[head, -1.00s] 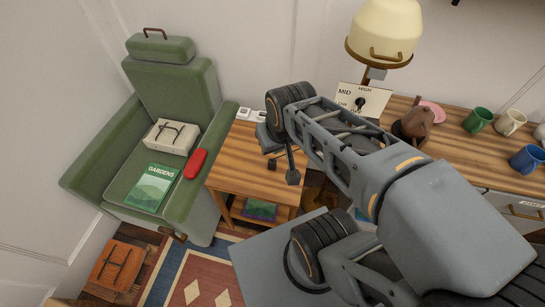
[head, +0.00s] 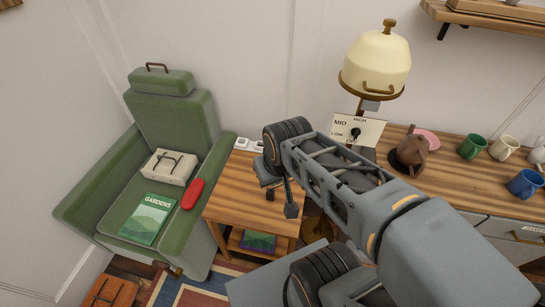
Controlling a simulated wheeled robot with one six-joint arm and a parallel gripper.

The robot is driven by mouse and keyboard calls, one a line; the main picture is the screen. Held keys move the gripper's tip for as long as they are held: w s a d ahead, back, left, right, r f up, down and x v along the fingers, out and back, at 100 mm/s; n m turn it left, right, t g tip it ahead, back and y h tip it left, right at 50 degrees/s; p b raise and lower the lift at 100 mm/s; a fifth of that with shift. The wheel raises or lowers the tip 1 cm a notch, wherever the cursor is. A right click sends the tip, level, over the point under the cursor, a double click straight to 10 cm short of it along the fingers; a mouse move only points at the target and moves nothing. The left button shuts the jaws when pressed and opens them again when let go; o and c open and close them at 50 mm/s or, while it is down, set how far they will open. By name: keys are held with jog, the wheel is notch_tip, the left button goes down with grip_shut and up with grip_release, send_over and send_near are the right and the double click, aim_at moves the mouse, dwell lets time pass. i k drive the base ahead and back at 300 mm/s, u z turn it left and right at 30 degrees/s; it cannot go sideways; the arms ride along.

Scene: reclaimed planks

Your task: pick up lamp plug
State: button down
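A small dark piece that looks like the lamp plug (head: 270,195) stands on the wooden side table (head: 232,206), close to my gripper in the head view. My gripper (head: 278,194) is over the side table, with one grey finger at the left and a longer one reaching down at the right. A gap shows between the fingers and nothing is visibly held. The cream lamp (head: 375,66) stands behind my arm, which hides its lower part. A white double wall socket (head: 249,144) is behind the table.
A green armchair (head: 172,108) with a book, red case and cream box stands at left. A dial panel (head: 357,132) is by the lamp. The right-hand counter (head: 455,184) holds mugs and a brown pot. A shelf (head: 480,22) hangs top right.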

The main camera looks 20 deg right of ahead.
aim_at(270, 193)
jog(key=k, duration=0.5)
jog(key=u, duration=2.6)
jog(key=k, duration=1.25)
jog(key=z, duration=1.6)
jog(key=i, duration=1)
